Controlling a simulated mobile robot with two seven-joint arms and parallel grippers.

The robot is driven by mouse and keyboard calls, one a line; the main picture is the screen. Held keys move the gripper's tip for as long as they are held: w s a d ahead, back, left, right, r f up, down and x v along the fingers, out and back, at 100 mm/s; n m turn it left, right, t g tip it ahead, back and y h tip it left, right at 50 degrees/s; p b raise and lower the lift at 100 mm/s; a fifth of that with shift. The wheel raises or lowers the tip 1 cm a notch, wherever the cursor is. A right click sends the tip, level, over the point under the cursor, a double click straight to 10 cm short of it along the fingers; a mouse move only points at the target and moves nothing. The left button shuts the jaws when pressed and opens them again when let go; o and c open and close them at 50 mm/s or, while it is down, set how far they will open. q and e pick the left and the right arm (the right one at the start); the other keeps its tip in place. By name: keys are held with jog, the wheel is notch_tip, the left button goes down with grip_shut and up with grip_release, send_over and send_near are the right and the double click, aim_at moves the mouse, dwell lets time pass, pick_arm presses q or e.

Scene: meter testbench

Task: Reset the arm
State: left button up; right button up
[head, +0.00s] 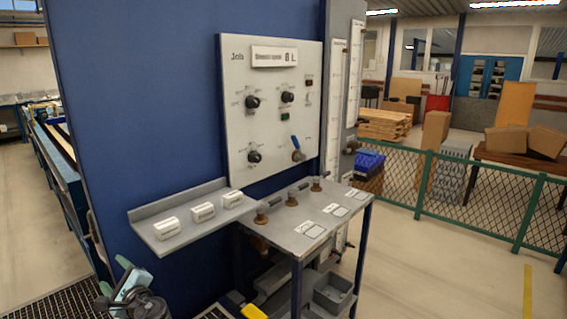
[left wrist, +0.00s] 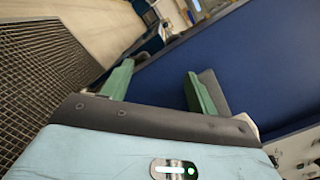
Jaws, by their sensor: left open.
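My left gripper (head: 117,274) is at the lower left of the head view, low in front of the blue wall. In the left wrist view its two green fingers (left wrist: 158,72) stand apart with nothing between them. It is open and empty, clear of the shelf and the bench. My right arm and right gripper are in neither view.
A grey panel (head: 236,140) with knobs and a blue-handled lever hangs on the blue wall (head: 130,100). Below are a shelf (head: 146,234) with three white blocks and a metal bench (head: 290,238) with brass fittings. A green fence (head: 420,188) stands right; a floor grating (left wrist: 45,70) lies left.

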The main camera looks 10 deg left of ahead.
pick_arm(q)
jog(key=w+d+f+n+t+h, duration=0.35)
jog(key=w+d+n+h, duration=0.2)
jog(key=d+h, duration=0.25)
jog(key=w+d+f+n+t+h, duration=0.3)
jog(key=w+d+n+t+h, duration=0.1)
jog(key=d+n+h, duration=0.3)
jog(key=s+d+f+m+g+h, duration=0.1)
jog(key=s+d+f+g, duration=0.1)
jog(key=s+d+f, duration=0.5)
jog(key=s+d+f+g+h, duration=0.1)
jog(key=s+d+f, duration=0.3)
jog(key=s+f, duration=0.7)
jog(key=s+d+g+h, duration=0.1)
jog(key=s+d, duration=0.3)
jog(key=s, duration=0.9)
jog(key=s+d+f+g, duration=0.1)
jog(key=s+d+g, duration=0.1)
jog(key=s, duration=1.2)
jog(key=shift+d+f+n+h, duration=0.2)
jog(key=shift+d+n+h, duration=0.25)
jog(key=shift+d, duration=0.45)
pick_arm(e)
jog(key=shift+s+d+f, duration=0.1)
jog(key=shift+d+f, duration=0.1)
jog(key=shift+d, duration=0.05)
pick_arm(q)
jog(key=shift+g, duration=0.25)
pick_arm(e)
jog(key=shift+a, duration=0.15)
